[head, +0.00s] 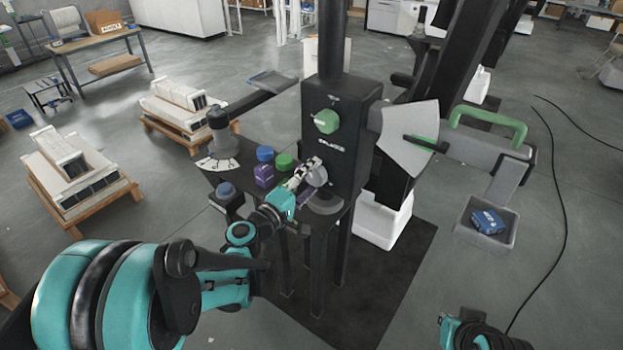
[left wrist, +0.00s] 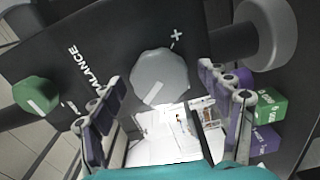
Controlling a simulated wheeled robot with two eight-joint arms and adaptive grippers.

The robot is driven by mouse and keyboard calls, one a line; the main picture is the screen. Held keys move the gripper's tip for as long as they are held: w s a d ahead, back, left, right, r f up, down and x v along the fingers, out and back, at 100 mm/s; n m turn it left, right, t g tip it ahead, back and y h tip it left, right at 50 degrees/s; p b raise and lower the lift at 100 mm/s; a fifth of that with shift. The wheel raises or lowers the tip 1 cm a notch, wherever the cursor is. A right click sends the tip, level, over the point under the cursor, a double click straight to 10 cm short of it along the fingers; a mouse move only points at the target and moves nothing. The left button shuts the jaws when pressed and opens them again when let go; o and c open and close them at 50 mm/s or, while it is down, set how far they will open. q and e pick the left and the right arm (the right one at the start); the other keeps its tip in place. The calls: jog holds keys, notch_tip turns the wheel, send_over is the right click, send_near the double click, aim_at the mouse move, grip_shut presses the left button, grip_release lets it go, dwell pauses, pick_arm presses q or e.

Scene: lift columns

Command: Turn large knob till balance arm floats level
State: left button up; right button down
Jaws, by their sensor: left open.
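A black column housing (head: 335,125) carries a green knob (head: 326,121) and, lower, a large grey knob (head: 318,176). In the left wrist view the large knob (left wrist: 160,77) sits beside the word BALANCE and a plus sign. My left gripper (head: 305,175) is open at the large knob; its fingers (left wrist: 167,92) stand on either side of it with visible gaps. The grey balance arm (head: 476,151) with a green handle extends right of the housing. A dark pointer and green mark show at a pale plate (head: 408,135). I cannot tell whether the arm is level. My right gripper's fingers are not seen.
Blue, green and purple blocks (head: 264,174) stand left of the knob on a black stand. A grey tray (head: 486,243) holding a blue box is at the right. Pallets with white goods (head: 75,170) lie left. A black cable crosses the floor at right.

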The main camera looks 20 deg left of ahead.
pick_arm(q)
jog(key=c, duration=1.2)
jog(key=shift+o, duration=0.2)
jog(key=shift+n, duration=1.3)
jog(key=o, duration=1.2)
jog(key=shift+c, duration=0.2)
jog(key=v, duration=1.2)
